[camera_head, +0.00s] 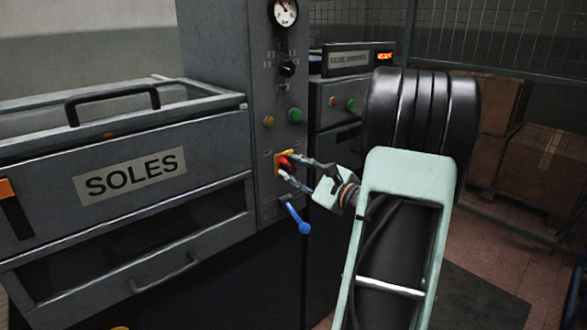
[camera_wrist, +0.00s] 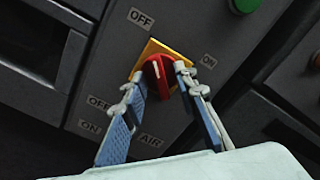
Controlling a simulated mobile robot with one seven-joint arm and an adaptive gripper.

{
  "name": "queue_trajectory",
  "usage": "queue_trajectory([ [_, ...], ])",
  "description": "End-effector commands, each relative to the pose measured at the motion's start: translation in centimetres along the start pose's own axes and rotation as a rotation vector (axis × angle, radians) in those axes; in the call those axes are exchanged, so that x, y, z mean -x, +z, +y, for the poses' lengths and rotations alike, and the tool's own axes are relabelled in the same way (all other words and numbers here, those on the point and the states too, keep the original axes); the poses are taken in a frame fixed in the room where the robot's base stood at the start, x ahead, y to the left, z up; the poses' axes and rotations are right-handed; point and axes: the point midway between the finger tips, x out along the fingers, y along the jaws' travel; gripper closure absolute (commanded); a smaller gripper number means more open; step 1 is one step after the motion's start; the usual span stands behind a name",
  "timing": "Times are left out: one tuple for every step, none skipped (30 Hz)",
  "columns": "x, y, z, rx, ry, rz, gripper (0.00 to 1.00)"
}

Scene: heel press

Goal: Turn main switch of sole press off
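The main switch is a red rotary knob (camera_wrist: 160,74) on a yellow plate (camera_wrist: 150,49) on the grey press column. An OFF label (camera_wrist: 140,18) is above it and an ON label (camera_wrist: 208,60) to its right. A pale mark on the knob runs roughly up towards OFF. The switch also shows in the head view (camera_head: 284,162). My gripper (camera_wrist: 158,76) is at the knob, one finger on each side. The fingers stand apart and the right tip overlaps the knob's edge; whether both press on it is unclear.
A blue lever (camera_head: 298,219) hangs just below the switch, near my lower finger. Yellow (camera_head: 268,121) and green (camera_head: 295,115) buttons are above. The SOLES drawer unit (camera_head: 215,107) stands left. A second cabinet (camera_head: 335,133) is close behind, with boxes (camera_head: 530,170) at right.

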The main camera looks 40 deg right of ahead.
Motion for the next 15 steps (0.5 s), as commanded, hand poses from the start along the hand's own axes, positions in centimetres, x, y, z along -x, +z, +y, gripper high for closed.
queue_trajectory([
  [0.5, -0.1, -0.1, 0.000, -0.001, 0.002, 0.73],
  [0.8, -0.1, -0.1, 0.000, -0.002, 0.003, 0.73],
  [1.4, -0.1, -0.1, 0.000, -0.002, 0.004, 0.73],
  [1.9, -0.1, -0.1, 0.000, -0.002, 0.004, 0.73],
  [2.5, -0.1, -0.1, 0.000, -0.003, 0.004, 0.73],
  [3.4, -0.1, -0.1, 0.000, -0.003, 0.005, 0.73],
  [4.0, -0.1, -0.1, 0.001, -0.003, 0.005, 0.73],
  [4.7, -0.1, -0.1, 0.000, -0.003, 0.005, 0.73],
  [5.6, -0.1, -0.1, 0.000, -0.003, 0.005, 0.73],
  [6.3, -0.1, -0.1, 0.000, -0.003, 0.006, 0.73],
  [6.9, -0.1, -0.1, 0.000, -0.003, 0.005, 0.73],
  [7.7, -0.1, -0.1, 0.000, -0.003, 0.005, 0.73],
  [8.3, -0.1, -0.1, 0.000, -0.003, 0.005, 0.73],
  [8.8, -0.1, -0.1, 0.001, -0.003, 0.004, 0.73],
  [9.5, -0.1, -0.1, 0.000, -0.002, 0.004, 0.73],
])
